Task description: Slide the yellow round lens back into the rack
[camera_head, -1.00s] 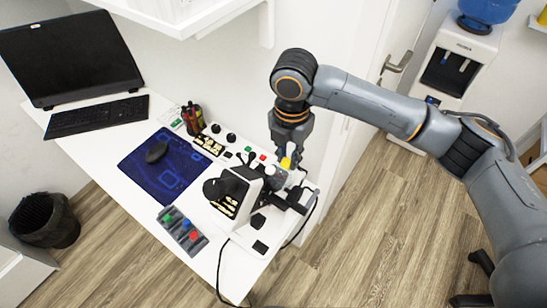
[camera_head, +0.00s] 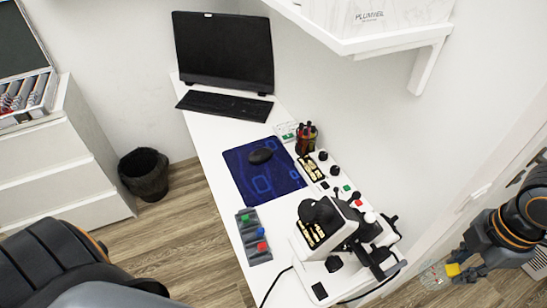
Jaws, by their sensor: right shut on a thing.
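My right gripper (camera_head: 458,268) is at the lower right, beyond the desk's right side, over the floor. It is shut on the yellow tab of the yellow round lens (camera_head: 453,270). The lens's clear disc sticks out to the left of the fingers and is hard to make out. The grey rack (camera_head: 262,254) lies on the desk's left front part. Green, blue and red pieces sit in it. My left gripper is out of view; only a dark part of my own body shows at the lower left.
A black-and-white eye test device (camera_head: 312,247) stands on the desk (camera_head: 213,130) between the rack and my right gripper. A blue mat (camera_head: 243,180) with a mouse (camera_head: 260,156) lies behind the rack. A white shelf (camera_head: 350,45) overhangs the back right.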

